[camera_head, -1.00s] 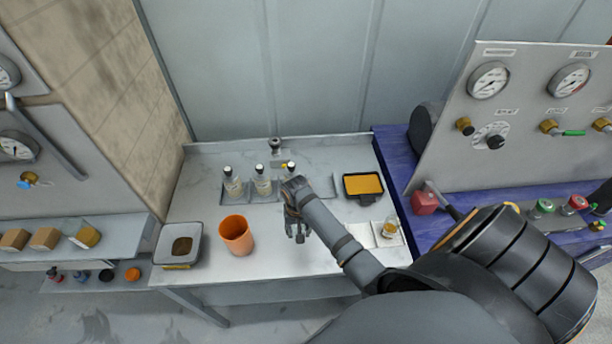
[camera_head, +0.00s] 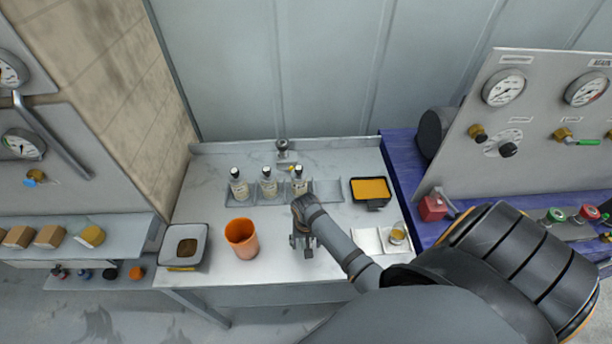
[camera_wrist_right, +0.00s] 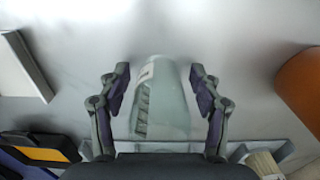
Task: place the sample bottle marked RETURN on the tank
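My right gripper (camera_head: 303,246) points down over the table in front of the right bottle. In the right wrist view, a translucent bottle (camera_wrist_right: 165,100) with a dark-lettered label lies between the fingers of my right gripper (camera_wrist_right: 162,80). A narrow gap shows on each side, so the fingers look open around it. The lettering is unreadable. My left gripper is not in view. I cannot identify the tank.
An orange cup (camera_head: 241,240) and a grey bin (camera_head: 182,246) stand left of my right gripper. Bare table lies around the gripper.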

